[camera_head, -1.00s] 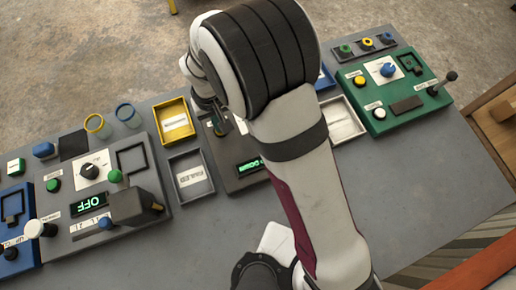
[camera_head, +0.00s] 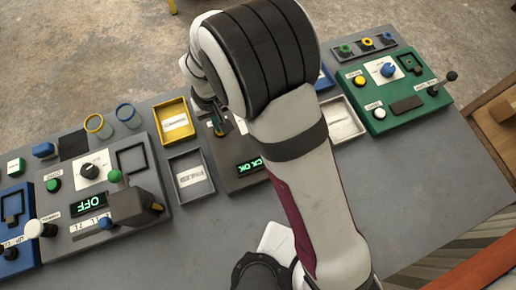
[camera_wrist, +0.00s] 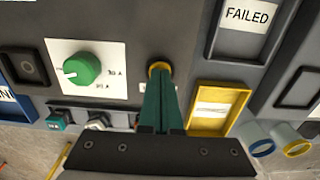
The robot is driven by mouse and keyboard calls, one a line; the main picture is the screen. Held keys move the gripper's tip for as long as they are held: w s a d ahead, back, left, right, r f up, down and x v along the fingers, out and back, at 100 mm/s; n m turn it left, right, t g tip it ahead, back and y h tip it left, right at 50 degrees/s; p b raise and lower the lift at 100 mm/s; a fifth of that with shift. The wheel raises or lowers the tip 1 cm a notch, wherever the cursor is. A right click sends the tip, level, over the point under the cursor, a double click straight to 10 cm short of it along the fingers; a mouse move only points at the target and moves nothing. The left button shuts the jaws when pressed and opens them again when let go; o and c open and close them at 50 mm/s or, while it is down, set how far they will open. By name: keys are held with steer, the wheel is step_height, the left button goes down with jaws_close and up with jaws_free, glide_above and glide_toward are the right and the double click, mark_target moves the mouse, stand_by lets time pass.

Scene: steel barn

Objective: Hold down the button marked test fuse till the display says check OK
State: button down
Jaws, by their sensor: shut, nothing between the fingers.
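The dark grey fuse-test panel (camera_head: 232,184) stands in the middle of the bench, partly hidden by my arm. Its green-lit display (camera_head: 249,166) shows "CK OK", with the start of the text cut off. In the wrist view a round button with a yellow rim (camera_wrist: 159,67) sits on the panel. Its label is mostly hidden behind my fingers, so I cannot read it. My gripper (camera_wrist: 160,77) is shut and empty, with its fingertips on the button. A green rotary knob (camera_wrist: 82,69) is left of the button.
A grey tray marked FAILED (camera_wrist: 246,18) and a yellow tray (camera_wrist: 215,87) lie beside the panel. A grey panel reading OFF (camera_head: 88,204) is at left, with a raised dark block (camera_head: 135,207). A green panel (camera_head: 402,105) with a lever is at right.

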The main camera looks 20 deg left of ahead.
step_height(320, 180, up, 7)
stand_by(0.6)
steer(key=s+d+r+m+y, duration=0.1)
steer(key=d+r+m, duration=0.4)
steer(key=d, duration=0.6)
steer(key=s+d+r+m, duration=0.1)
steer(key=d+r+m, duration=0.35)
steer(key=d, duration=0.75)
steer(key=s+d+m, duration=0.5)
steer(key=s+d, duration=0.1)
steer(key=s, duration=0.2)
steer(key=shift+s+r+y, duration=0.4)
steer(key=shift+r, duration=0.05)
